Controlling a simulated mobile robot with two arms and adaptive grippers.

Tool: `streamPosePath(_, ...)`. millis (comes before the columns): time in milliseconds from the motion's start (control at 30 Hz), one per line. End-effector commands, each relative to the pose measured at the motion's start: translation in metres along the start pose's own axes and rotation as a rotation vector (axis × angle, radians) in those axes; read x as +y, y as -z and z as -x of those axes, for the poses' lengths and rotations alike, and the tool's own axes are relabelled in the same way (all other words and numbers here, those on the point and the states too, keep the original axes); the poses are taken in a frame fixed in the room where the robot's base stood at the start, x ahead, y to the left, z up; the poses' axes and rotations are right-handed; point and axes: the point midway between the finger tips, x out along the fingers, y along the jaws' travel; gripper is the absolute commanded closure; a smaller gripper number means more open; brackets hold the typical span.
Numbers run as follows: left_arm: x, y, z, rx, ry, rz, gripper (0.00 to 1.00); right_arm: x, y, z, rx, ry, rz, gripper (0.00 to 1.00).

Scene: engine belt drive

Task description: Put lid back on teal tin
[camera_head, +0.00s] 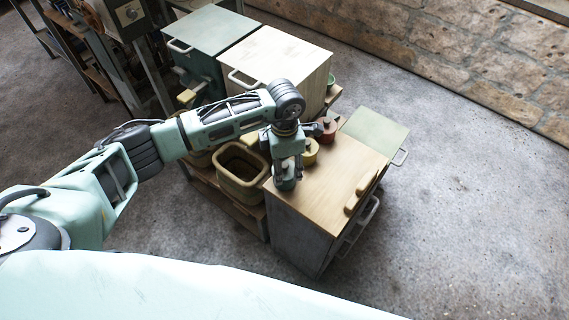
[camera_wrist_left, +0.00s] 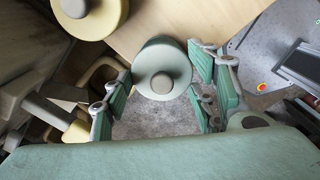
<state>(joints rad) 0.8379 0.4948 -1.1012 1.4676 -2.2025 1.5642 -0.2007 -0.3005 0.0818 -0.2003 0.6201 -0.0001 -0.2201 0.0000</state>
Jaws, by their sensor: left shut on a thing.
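A round pale teal lid (camera_wrist_left: 170,88) with a grey knob is between the fingers of my left gripper (camera_wrist_left: 158,92) in the left wrist view. The gripper is shut on this lid. A darker teal side, apparently the teal tin (camera_wrist_left: 158,42), shows just behind the lid; I cannot tell whether the lid is seated on it. In the head view my left gripper (camera_head: 286,178) points down at the near left corner of the wooden-topped cabinet, with a bit of teal at its tips. My right gripper is not in view.
A yellow tin (camera_head: 310,153) and a red tin (camera_head: 328,130) stand close by on the wooden top (camera_head: 335,185). A yellowish open bin (camera_head: 240,178) sits on a lower shelf to the left. Taller cabinets (camera_head: 280,65) stand behind. The middle of the wooden top is clear.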

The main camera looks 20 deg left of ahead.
Motion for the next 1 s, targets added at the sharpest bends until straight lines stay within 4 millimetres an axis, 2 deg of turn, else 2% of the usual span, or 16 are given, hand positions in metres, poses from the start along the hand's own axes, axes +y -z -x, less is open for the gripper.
streamPosePath(333,0.0000,-0.0001,0.0002,0.000,0.000,0.000,0.61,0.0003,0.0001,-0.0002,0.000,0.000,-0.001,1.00)
streamPosePath(367,0.0001,-0.0001,0.0002,0.000,0.000,0.000,0.45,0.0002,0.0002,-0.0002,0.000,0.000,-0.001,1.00)
streamPosePath(600,0.0000,-0.0002,0.0001,0.000,0.000,0.000,0.25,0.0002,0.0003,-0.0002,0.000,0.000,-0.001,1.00)
streamPosePath(833,-0.0001,-0.0002,0.0001,0.000,0.000,0.000,0.25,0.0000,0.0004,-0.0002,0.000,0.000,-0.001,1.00)
streamPosePath(1000,-0.0001,-0.0002,0.0000,0.000,0.000,0.000,0.10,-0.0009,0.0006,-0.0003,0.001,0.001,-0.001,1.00)
